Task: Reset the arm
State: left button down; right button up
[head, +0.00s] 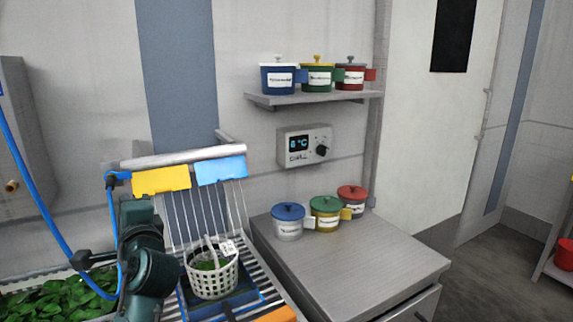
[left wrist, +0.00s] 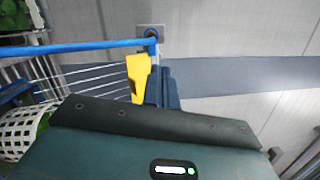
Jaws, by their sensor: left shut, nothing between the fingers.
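My left arm (head: 148,250) is dark green and stands at the lower left of the head view, left of a white basket (head: 212,279) with greens in it. My left gripper's dark blue fingers (left wrist: 163,88) show in the left wrist view, shut and empty, beside a yellow tag (left wrist: 138,78). The basket also shows at the left edge of the left wrist view (left wrist: 17,132). My right gripper is in neither view.
A blue hose (head: 38,180) hangs left of my arm. Leafy greens (head: 55,300) lie at the lower left. Yellow (head: 161,180) and blue (head: 221,170) tags hang above the rack. Several lidded pots stand on the counter (head: 345,262) and wall shelf (head: 315,98). Counter front is clear.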

pick_arm(q)
jog(key=s+d+f+n+h, duration=0.1)
jog(key=s+d+f+h, duration=0.15)
jog(key=f, duration=0.55)
jog(key=s+d+f+g+h, duration=0.1)
jog(key=s+d+f+h, duration=0.2)
jog(key=f, duration=0.5)
jog(key=s+d+f+n+h, duration=0.1)
jog(key=s+d+f+h, duration=0.2)
jog(key=f, duration=0.5)
jog(key=s+d+f+n+g+h, duration=0.1)
jog(key=s+d+f+n+h, duration=0.2)
jog(key=s+f, duration=0.4)
jog(key=s+d+f+n+g+h, duration=0.2)
jog(key=s+d+f+n, duration=0.3)
jog(key=s, duration=0.6)
jog(key=shift+f+g+h, duration=0.3)
jog(key=shift+f+h, duration=0.55)
jog(key=shift+f, duration=0.05)
